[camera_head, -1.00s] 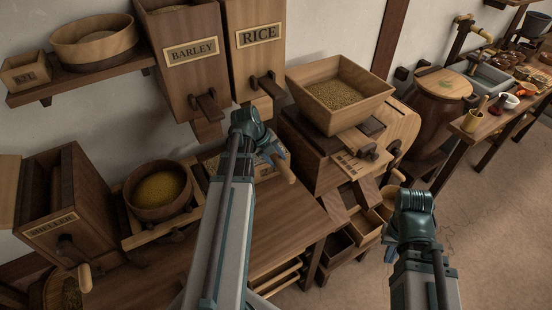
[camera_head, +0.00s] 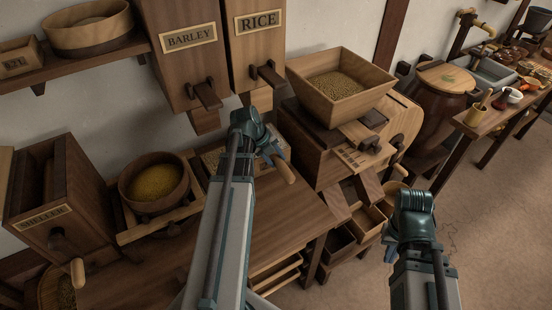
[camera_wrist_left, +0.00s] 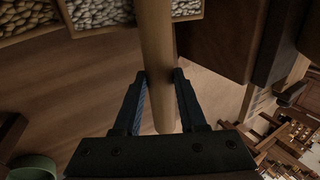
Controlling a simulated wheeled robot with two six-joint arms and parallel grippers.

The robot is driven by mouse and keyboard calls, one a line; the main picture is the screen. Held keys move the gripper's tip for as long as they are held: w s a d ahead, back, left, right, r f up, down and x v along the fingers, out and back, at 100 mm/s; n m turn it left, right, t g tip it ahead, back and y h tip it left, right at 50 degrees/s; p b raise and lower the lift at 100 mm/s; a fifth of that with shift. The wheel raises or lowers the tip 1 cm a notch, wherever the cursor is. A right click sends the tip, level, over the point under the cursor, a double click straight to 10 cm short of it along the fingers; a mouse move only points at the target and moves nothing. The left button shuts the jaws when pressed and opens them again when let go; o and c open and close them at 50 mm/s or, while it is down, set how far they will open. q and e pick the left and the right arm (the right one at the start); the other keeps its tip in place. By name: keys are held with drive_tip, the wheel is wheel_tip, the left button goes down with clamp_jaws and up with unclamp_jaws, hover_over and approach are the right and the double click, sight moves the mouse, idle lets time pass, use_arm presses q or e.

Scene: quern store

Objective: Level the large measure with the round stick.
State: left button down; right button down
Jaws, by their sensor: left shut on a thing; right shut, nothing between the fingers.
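My left gripper (camera_head: 274,154) is shut on the round stick (camera_head: 286,174), a pale wooden rod whose end pokes out past the fingers. In the left wrist view the stick (camera_wrist_left: 156,40) runs between the fingers (camera_wrist_left: 160,76) and over or above square wooden measures filled with pale grain. One such measure (camera_wrist_left: 138,29) shows at the top; another (camera_wrist_left: 35,38) is at the top left. I cannot tell which is the large one, or whether the stick touches a rim. In the head view my left arm partly hides them. My right gripper (camera_head: 390,252) is shut and empty, away from the bench.
The bench (camera_head: 290,212) has a bowl of yellow grain (camera_head: 155,184) and a sheller (camera_head: 62,195) at left. Barley (camera_head: 188,45) and rice (camera_head: 258,35) bins hang behind. A grain hopper (camera_head: 320,100) stands at right. Open floor (camera_head: 490,200) lies at far right.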

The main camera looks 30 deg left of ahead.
use_arm(q)
drive_tip(key=shift+s+a, duration=0.5)
drive_tip(key=shift+s, duration=0.35)
drive_tip(key=shift+s+a, duration=0.5)
drive_tip(key=shift+s, duration=0.35)
drive_tip(key=shift+s+a, duration=0.5)
drive_tip(key=shift+s, duration=0.35)
drive_tip(key=shift+w, duration=0.1)
drive_tip(key=shift+w+d, duration=0.5)
drive_tip(key=shift+w, duration=0.35)
drive_tip(key=shift+w+d, duration=0.55)
drive_tip(key=shift+w, duration=0.25)
drive_tip(key=shift+w+d, duration=0.5)
drive_tip(key=shift+w, duration=0.35)
drive_tip(key=shift+w+d, duration=0.5)
drive_tip(key=shift+w, duration=0.35)
drive_tip(key=shift+w+d, duration=0.55)
drive_tip(key=shift+w, duration=0.3)
drive_tip(key=shift+w+d, duration=0.5)
drive_tip(key=shift+w, duration=0.35)
